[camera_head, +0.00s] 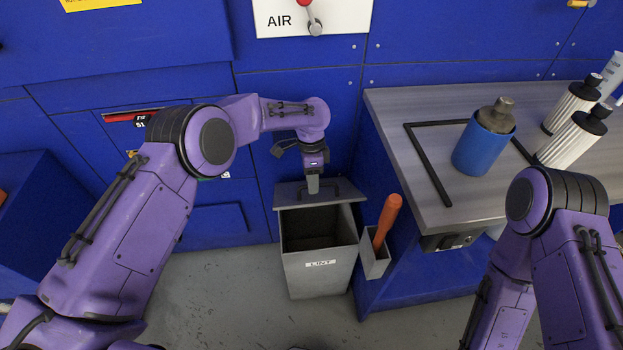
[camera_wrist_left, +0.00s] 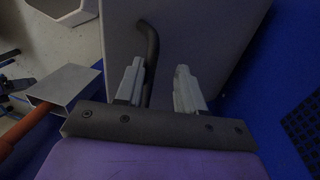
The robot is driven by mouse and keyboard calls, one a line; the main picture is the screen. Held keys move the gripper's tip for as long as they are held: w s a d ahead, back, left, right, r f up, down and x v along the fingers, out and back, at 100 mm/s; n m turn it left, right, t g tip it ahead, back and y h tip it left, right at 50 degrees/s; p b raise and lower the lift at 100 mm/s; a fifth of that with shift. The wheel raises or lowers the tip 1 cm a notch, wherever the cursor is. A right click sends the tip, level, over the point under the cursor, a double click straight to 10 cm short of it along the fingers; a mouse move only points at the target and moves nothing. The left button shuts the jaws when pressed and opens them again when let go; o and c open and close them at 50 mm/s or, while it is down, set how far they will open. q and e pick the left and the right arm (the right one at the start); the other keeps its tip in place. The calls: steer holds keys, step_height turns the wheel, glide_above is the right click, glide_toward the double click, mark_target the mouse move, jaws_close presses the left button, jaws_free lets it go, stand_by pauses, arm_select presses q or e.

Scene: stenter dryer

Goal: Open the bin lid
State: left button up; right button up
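The grey lint bin (camera_head: 318,272) stands on the floor against the blue machine, with its dark inside showing from above. Its grey lid (camera_head: 345,190) is tilted up at the back of the opening and also fills the upper middle of the left wrist view (camera_wrist_left: 205,40). A dark bar handle (camera_head: 335,184) is on the lid. My left gripper (camera_head: 313,186) is at the lid, beside the handle. In the left wrist view its two fingers (camera_wrist_left: 158,85) are apart, with the handle (camera_wrist_left: 152,50) between them, close to the left finger. My right gripper is out of view.
A small holder (camera_head: 375,262) with an orange-handled tool (camera_head: 387,220) is just right of the bin. The workbench (camera_head: 450,200) farther right carries a blue canister (camera_head: 480,148) and white filter cartridges (camera_head: 572,140). Floor in front is clear.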

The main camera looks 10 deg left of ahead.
arm_select(q)
step_height(320, 180, up, 10)
steer(key=w, duration=0.2)
steer(key=shift+a+r, duration=0.15)
steer(key=shift+a, duration=0.2)
